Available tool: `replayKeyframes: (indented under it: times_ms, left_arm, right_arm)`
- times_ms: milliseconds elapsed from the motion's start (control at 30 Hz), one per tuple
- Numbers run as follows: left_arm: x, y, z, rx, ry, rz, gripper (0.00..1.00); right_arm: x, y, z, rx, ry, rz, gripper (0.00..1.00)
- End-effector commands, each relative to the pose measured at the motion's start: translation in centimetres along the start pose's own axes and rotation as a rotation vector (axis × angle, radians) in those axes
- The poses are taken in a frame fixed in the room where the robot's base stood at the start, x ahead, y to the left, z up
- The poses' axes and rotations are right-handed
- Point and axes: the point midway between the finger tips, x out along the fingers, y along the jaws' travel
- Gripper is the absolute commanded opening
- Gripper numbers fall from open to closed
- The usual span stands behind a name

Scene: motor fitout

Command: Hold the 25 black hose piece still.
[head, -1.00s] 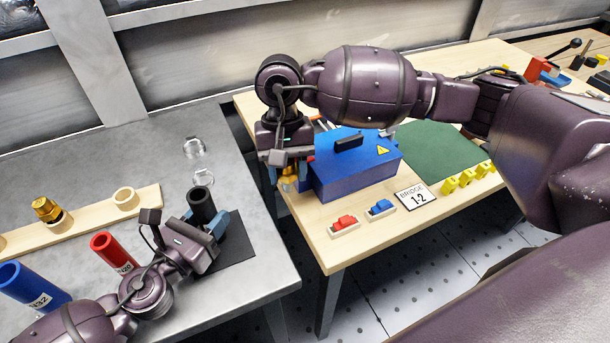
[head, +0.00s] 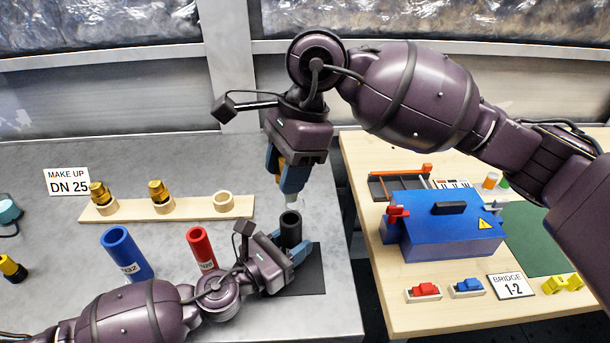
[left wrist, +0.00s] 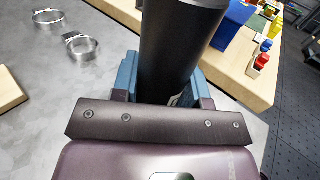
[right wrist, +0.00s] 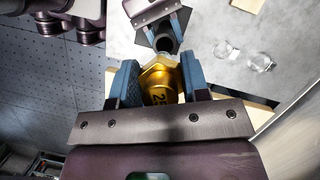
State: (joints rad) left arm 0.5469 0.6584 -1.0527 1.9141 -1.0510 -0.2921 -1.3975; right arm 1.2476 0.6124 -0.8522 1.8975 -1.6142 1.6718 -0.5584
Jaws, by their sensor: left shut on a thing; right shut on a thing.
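The black hose piece (head: 291,229) stands upright on the dark mat (head: 306,284) at the right of the grey bench. My left gripper (head: 296,254) is shut around it, and the hose also fills the middle of the left wrist view (left wrist: 175,50). My right gripper (head: 288,180) points down above the hose and is shut on a brass fitting (right wrist: 160,84) marked 25. The fitting is mostly hidden by the fingers in the head view. In the right wrist view the hose's open end (right wrist: 165,44) lies beyond the fitting, with a gap seeming to remain between them.
A wooden rack (head: 190,207) holds two brass fittings and an empty ring. A blue hose (head: 126,252) and a red hose (head: 201,247) stand left of my left gripper. Metal clamps (left wrist: 82,46) lie on the bench. A second table (head: 410,310) holds a blue box (head: 440,232).

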Motion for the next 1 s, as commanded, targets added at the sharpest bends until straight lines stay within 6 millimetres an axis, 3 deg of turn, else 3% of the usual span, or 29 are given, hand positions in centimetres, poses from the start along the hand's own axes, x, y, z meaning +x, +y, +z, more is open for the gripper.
replayKeyframes:
  times_ms: [533,1000]
  left_arm:
    - [0.0,0.0,0.0,0.0,0.0,0.0,0.12]
    - [0.0,0.0,0.0,0.0,0.0,0.0,0.12]
  right_arm:
    - [0.0,-0.1,0.2,0.009,-0.001,-0.004,0.21]
    - [2.3,-0.1,-0.6,0.009,-0.001,-0.003,0.21]
